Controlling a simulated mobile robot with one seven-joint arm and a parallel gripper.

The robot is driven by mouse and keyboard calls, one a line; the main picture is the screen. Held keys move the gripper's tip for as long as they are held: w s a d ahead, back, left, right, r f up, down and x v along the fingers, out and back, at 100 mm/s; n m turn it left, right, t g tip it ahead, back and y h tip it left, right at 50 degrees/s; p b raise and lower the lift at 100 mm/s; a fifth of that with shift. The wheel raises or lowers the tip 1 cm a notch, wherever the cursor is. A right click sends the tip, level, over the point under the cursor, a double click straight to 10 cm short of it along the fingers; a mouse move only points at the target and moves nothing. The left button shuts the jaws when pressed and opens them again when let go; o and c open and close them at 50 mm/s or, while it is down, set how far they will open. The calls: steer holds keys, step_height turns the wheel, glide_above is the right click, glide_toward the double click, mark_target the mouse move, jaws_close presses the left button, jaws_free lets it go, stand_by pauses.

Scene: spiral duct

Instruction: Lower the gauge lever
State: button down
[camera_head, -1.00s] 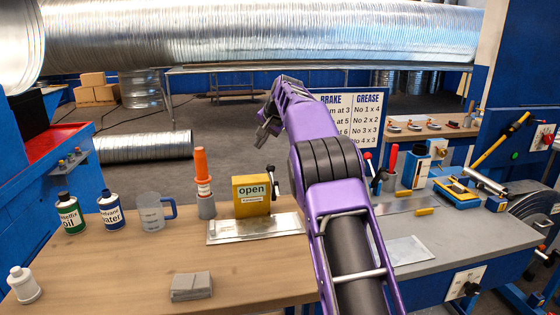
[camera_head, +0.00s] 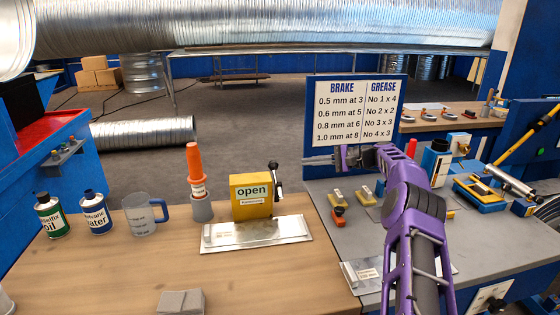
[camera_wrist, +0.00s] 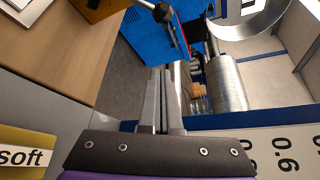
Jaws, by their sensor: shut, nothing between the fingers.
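The yellow gauge box (camera_head: 251,197) marked "open" stands on the wooden bench behind a flat metal plate (camera_head: 257,235). Its lever (camera_head: 276,178), with black ball ends, is on the box's right side and points upward. In the wrist view the lever's black knob (camera_wrist: 163,12) shows at the top edge, beside part of the yellow box (camera_wrist: 98,6). My gripper (camera_head: 308,160) is right of the lever, apart from it, pointing left in front of the brake and grease sign. In the wrist view its fingers (camera_wrist: 160,74) are together with nothing between them.
The sign board (camera_head: 355,107) stands close behind my gripper. Small yellow blocks (camera_head: 366,196) and an orange-ended item (camera_head: 338,216) lie on the grey bench below. An orange-topped tool (camera_head: 195,172), a jug (camera_head: 142,214) and cans stand left of the box.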

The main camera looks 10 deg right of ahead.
stand_by(0.4)
steer(key=x, duration=1)
steer(key=shift+s+a+r, duration=0.1)
steer(key=shift+s+r, duration=0.25)
steer(key=shift+s, duration=0.25)
steer(key=shift+s+a+r, duration=0.1)
steer(key=shift+s+r, duration=0.2)
steer(key=shift+s, duration=0.35)
steer(key=shift+s+a+r, duration=0.1)
steer(key=shift+s+r, duration=0.25)
steer(key=shift+s, duration=0.25)
steer(key=shift+s+b, duration=0.1)
steer(key=shift+b, duration=0.3)
steer(key=shift+s+r+n, duration=0.15)
steer(key=shift+n, duration=0.15)
